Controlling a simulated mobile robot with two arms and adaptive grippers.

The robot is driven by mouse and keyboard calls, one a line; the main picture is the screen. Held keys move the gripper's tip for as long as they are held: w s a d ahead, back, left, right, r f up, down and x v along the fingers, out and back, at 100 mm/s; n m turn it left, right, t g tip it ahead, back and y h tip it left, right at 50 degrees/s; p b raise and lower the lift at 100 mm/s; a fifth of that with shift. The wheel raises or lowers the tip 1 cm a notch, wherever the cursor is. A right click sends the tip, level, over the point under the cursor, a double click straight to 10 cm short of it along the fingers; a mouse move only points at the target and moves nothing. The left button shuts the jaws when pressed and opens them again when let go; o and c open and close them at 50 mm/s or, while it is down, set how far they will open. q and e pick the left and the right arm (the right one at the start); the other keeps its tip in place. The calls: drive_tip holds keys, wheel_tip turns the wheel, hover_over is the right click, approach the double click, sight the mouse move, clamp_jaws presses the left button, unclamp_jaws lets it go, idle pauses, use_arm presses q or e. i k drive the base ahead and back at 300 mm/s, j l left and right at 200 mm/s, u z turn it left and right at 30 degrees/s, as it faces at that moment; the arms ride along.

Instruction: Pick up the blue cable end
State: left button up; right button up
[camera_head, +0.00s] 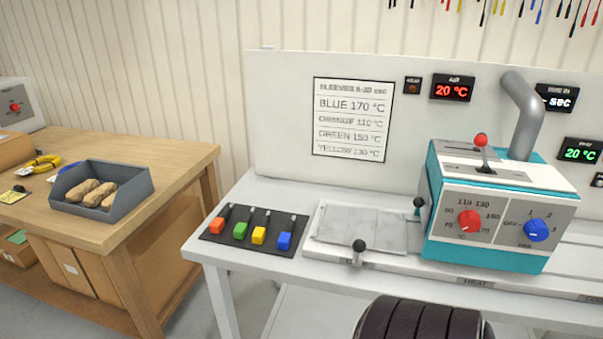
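I cannot tell whether the blue block is the cable end. Several thin coloured ends hang at the top right, cut off by the picture edge; one is blue (539,11). Neither of my grippers is in view.
A teal machine (490,215) with red and blue dials stands on the white bench, right of a flat plate (361,228). A dark ribbed rounded object (420,320) is at the bottom. A wooden table (175,160) with a grey bin (130,200) is left, across a gap.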

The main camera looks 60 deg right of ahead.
sight(285, 240)
drive_tip(key=l+z, duration=0.15)
drive_tip(key=z, duration=1.35)
